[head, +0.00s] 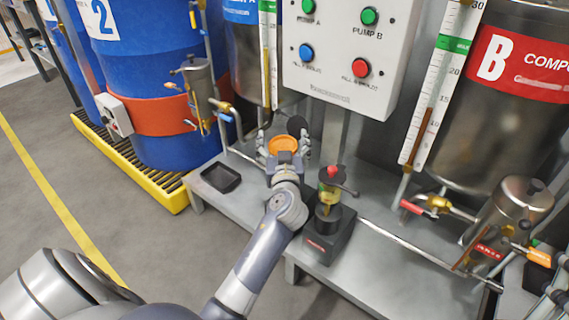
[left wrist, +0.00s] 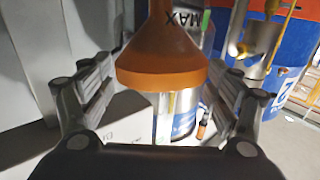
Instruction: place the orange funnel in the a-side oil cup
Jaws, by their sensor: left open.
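The orange funnel (head: 283,144) is between the fingers of my left gripper (head: 283,137), above the grey metal bench. Its wide mouth faces up in the head view. In the left wrist view the funnel (left wrist: 165,65) shows with its narrow spout toward the top of the picture, beside a "MAX" mark. The open fingers of my left gripper (left wrist: 160,85) stand on both sides of it, with visible gaps. What the spout rests on or in is hidden. I cannot pick out the a-side oil cup with certainty. My right gripper is not in view.
A black tray (head: 220,178) lies on the bench left of my gripper. A red-topped device (head: 329,200) stands close to its right. The pump control panel (head: 352,50) hangs behind. A metal pot with valves (head: 202,90) is at the left, before the blue drum (head: 140,50).

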